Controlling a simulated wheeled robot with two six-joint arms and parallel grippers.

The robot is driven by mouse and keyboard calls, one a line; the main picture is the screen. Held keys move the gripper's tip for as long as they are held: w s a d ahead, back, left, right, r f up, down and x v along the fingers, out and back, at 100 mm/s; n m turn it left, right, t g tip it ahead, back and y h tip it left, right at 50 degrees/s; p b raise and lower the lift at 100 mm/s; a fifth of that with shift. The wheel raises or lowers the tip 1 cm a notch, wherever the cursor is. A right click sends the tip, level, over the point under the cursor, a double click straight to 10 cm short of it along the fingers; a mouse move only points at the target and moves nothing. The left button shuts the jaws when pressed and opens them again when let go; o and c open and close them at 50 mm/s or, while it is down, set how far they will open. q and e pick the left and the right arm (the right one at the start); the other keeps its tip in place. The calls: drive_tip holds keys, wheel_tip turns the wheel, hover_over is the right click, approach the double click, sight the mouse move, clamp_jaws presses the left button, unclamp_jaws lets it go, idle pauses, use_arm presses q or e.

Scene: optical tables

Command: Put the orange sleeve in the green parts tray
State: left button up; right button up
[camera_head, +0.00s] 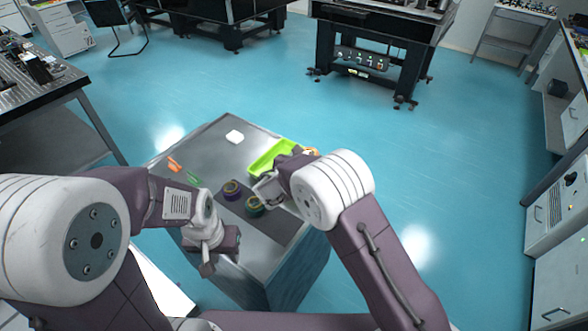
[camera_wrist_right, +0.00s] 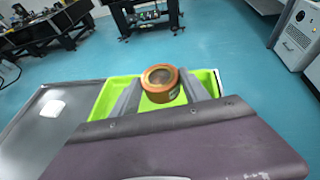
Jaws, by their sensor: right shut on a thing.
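The orange sleeve (camera_wrist_right: 161,83) is between the two fingers of my right gripper (camera_wrist_right: 160,92), which is shut on it. In the head view only a small orange part of the sleeve (camera_head: 314,152) shows past my right gripper (camera_head: 306,153). The green parts tray (camera_head: 263,160) is on the table, partly hidden by my right arm. In the wrist view the tray (camera_wrist_right: 107,102) lies behind and below the sleeve; the height between them is unclear.
A purple ring (camera_head: 232,188) and a green ring (camera_head: 254,206) are on a dark mat (camera_head: 279,229). A white block (camera_head: 234,136), a small orange item (camera_head: 174,164) and a small green item (camera_head: 193,179) lie on the grey table (camera_head: 209,146).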

drive_tip(key=a, duration=0.1)
drive_tip(key=a+f, duration=0.2)
drive_tip(key=a, duration=0.1)
drive_tip(key=shift+w+a+f, duration=0.1)
drive_tip(key=shift+w+f, duration=0.15)
drive_tip(key=shift+w, duration=0.1)
wheel_tip(320, 180, down, 4)
drive_tip(key=shift+r, duration=0.2)
drive_tip(key=shift+f, duration=0.25)
drive_tip(key=o, duration=1.6)
drive_tip(key=shift+f, duration=0.1)
drive_tip(key=shift+c, duration=0.2)
